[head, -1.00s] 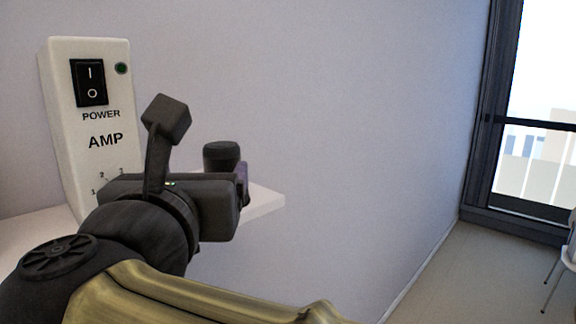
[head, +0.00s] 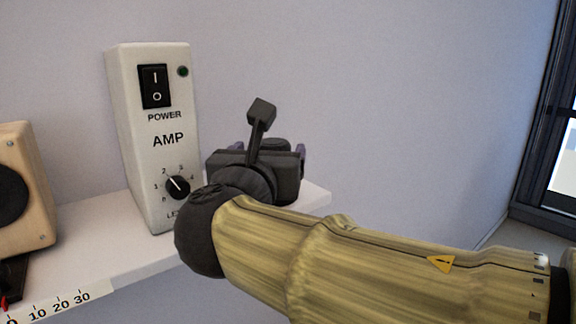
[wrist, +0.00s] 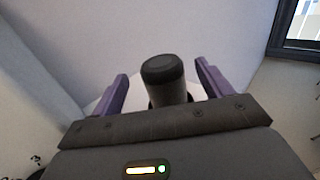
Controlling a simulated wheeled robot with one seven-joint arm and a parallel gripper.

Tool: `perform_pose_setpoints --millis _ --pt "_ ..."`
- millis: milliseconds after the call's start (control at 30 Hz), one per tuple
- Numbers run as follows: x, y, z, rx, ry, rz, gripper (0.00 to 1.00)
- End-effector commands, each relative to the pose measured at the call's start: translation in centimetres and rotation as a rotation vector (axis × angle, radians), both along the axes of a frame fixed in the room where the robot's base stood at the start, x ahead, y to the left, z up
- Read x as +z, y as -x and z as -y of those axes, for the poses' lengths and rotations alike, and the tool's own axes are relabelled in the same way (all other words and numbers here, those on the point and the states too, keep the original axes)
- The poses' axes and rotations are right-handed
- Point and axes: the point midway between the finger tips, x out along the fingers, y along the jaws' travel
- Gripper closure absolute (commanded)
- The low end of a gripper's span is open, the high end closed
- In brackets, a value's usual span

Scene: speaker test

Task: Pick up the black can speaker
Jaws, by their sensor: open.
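The black can speaker (wrist: 163,76) stands upright near the right end of the white shelf. In the wrist view it is between my gripper's two purple fingers, a little beyond the gripper body, with a gap on each side. In the head view only its dark top (head: 275,143) shows behind my gripper (head: 272,155). The gripper is open, and its purple fingers point toward the wall. It also shows in the wrist view (wrist: 160,88). The speaker's lower part is hidden by the gripper body.
A white amp box (head: 168,205) with a power switch and knob stands left of my gripper. A wooden speaker box (head: 36,222) is at the far left. The white shelf (head: 100,235) has a number scale on its front edge. The wall is close behind; a window is at right.

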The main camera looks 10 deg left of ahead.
Motion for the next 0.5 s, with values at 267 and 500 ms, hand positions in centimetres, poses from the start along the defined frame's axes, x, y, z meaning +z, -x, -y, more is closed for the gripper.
perform_pose_setpoints --millis 267,500 --pt "0.2 -3.8 -0.3 0.000 0.003 -0.002 0.22" --pt "-0.1 -4.2 -0.5 0.006 0.001 0.000 0.22"
